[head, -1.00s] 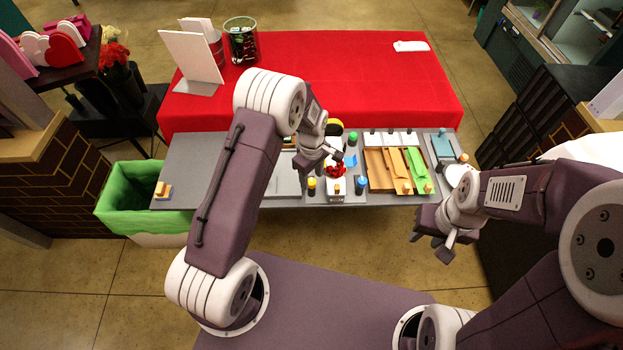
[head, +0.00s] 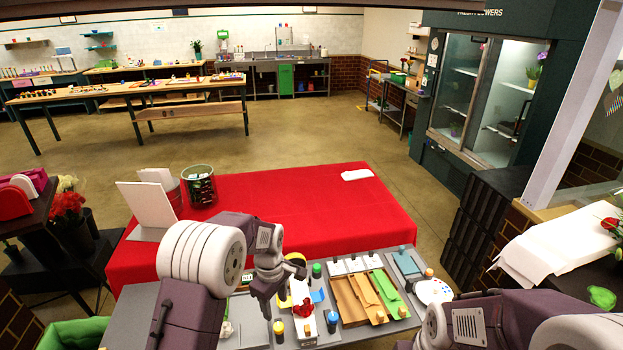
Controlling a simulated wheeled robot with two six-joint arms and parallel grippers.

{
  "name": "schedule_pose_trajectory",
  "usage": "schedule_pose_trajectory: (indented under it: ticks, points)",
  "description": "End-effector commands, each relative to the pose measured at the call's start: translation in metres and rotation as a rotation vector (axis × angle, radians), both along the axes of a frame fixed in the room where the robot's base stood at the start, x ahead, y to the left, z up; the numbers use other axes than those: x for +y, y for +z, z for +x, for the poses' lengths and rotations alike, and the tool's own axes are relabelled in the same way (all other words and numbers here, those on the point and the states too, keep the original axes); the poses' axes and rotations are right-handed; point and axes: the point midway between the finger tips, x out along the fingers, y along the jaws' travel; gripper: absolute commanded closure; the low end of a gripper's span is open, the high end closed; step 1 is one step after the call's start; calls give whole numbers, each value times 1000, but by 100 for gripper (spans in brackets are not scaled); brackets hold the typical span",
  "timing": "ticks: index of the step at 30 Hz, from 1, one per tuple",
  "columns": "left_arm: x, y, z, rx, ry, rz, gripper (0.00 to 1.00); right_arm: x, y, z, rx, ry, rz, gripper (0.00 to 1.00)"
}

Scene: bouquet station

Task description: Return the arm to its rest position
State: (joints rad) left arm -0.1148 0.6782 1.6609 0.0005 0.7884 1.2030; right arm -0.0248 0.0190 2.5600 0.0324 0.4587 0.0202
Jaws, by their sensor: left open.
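My left gripper (head: 283,286) is open and empty. It hangs over the grey work table (head: 131,318), near a red rose (head: 303,308) that lies on a white pad in the middle of the table. I cannot tell how high above the table it is. My left arm reaches in from the lower left and hides part of the table. My right arm's wrist shows at the bottom right, and its gripper is below the picture's edge.
Brown and green trays (head: 357,300) and bottles crowd the work table's right half. A green-lined bin (head: 70,335) is at lower left. Floor beyond is clear.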

Motion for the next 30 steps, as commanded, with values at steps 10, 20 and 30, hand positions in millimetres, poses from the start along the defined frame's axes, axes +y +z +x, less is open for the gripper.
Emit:
schedule_pose_trajectory:
  ticks: [10, 20, 30]
  points:
    - [34, 45, -108, -112, -277, 6, 50, 0, -28, 0, 0, 0, 0, 64]
    - [38, 13, -185, -91, -1017, 45, 50, 0, -28, 0, 0, 0, 0, 64]
    - [38, 13, -184, -91, -1065, 49, 50, 0, -28, 0, 0, 0, 0, 64]
